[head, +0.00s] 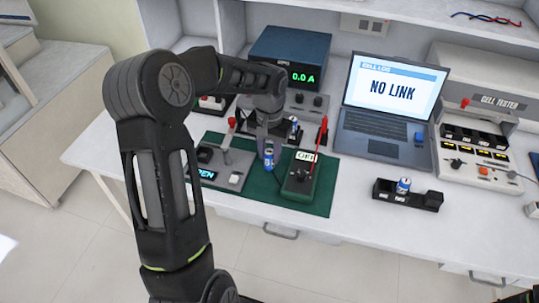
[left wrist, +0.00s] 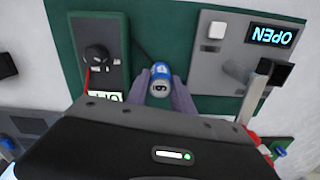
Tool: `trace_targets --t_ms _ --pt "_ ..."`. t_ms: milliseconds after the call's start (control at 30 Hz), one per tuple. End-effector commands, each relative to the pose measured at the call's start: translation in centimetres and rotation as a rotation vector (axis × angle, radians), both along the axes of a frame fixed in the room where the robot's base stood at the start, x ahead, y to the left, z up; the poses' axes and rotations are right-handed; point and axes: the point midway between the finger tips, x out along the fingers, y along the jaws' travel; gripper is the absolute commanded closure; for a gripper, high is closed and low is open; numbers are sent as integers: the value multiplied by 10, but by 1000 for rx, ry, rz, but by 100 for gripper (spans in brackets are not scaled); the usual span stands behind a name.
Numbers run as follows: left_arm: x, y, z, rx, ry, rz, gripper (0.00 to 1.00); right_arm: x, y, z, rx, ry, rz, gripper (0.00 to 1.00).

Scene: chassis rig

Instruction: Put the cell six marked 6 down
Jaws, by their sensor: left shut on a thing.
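The blue and white cell six (head: 269,158) is upright between the fingers of my left gripper (head: 268,142), over the green mat. In the left wrist view the 6 shows on the cell's end (left wrist: 159,88), with my left gripper's grey fingers (left wrist: 160,96) on both sides of it. The gripper is shut on the cell. I cannot tell whether the cell's base touches the green mat (head: 262,187).
A black tray (head: 420,200) holding another cell (head: 403,186) stands farther right. The laptop (head: 385,125) shows NO LINK.

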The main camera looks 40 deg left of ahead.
Motion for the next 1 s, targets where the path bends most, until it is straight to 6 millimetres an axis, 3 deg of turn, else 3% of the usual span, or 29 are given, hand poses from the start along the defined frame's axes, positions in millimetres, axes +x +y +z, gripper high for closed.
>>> trace_targets --t_ms 100,500,533,767,1000 --pt "0 0 -12 0 1 0 100 0 0 1 0 0 0 35" --pt "0 0 -18 0 -1 0 100 0 0 -3 0 0 0 35" --pt "0 0 -17 0 -1 0 69 0 0 -2 0 0 0 35" --pt "0 0 -16 0 -1 0 50 0 0 -1 0 0 0 35" --pt "0 0 -16 0 -1 0 50 0 0 -1 0 0 0 35"
